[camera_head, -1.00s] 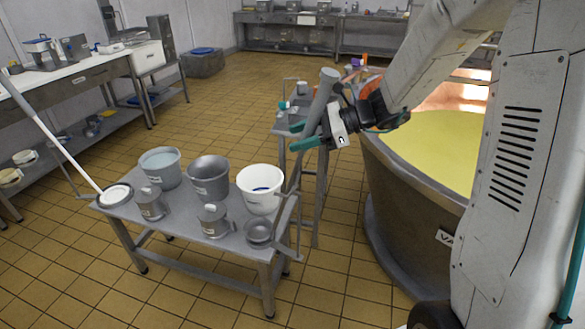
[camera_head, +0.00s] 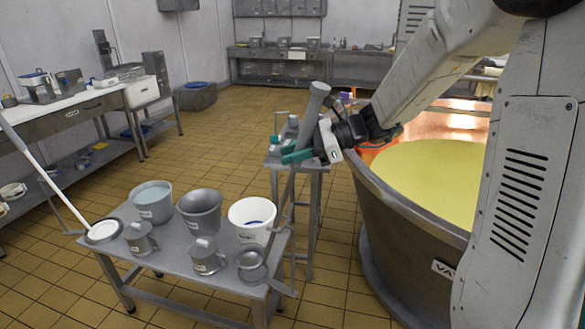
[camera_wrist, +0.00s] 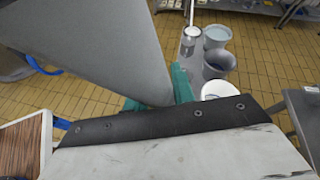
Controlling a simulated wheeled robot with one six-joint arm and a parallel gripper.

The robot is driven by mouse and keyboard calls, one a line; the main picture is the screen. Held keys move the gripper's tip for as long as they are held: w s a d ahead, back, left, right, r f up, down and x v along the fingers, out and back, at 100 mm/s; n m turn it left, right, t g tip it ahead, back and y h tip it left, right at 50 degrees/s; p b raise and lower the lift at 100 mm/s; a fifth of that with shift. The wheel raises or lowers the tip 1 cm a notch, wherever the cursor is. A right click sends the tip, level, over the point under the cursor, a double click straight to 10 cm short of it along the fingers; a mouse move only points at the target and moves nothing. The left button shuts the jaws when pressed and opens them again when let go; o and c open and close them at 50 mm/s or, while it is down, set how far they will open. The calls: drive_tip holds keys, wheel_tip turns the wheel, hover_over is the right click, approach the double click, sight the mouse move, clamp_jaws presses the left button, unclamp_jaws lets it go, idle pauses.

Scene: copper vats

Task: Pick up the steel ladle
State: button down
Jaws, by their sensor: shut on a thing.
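The steel ladle (camera_head: 314,108) shows as a thick grey handle, tilted, with its top leaning right. A thinner stem runs down from it toward the right end of the small steel table (camera_head: 178,262). I cannot clearly tell where its bowl is. My gripper (camera_head: 299,155), with teal fingers, is closed around the handle, above and behind the table's right end. In the wrist view the handle (camera_wrist: 95,50) fills the upper left and passes between the teal fingers (camera_wrist: 158,98).
On the table stand a white bucket (camera_head: 251,216), grey buckets (camera_head: 199,210), small steel jugs (camera_head: 206,257) and a shallow steel pan (camera_head: 250,261). A large vat (camera_head: 405,235) with yellow contents stands at right. A small stand (camera_head: 312,167) is behind my gripper.

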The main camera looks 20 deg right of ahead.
wheel_tip(320, 180, up, 30)
drive_tip(key=shift+r, duration=0.2)
idle(0.4)
idle(0.5)
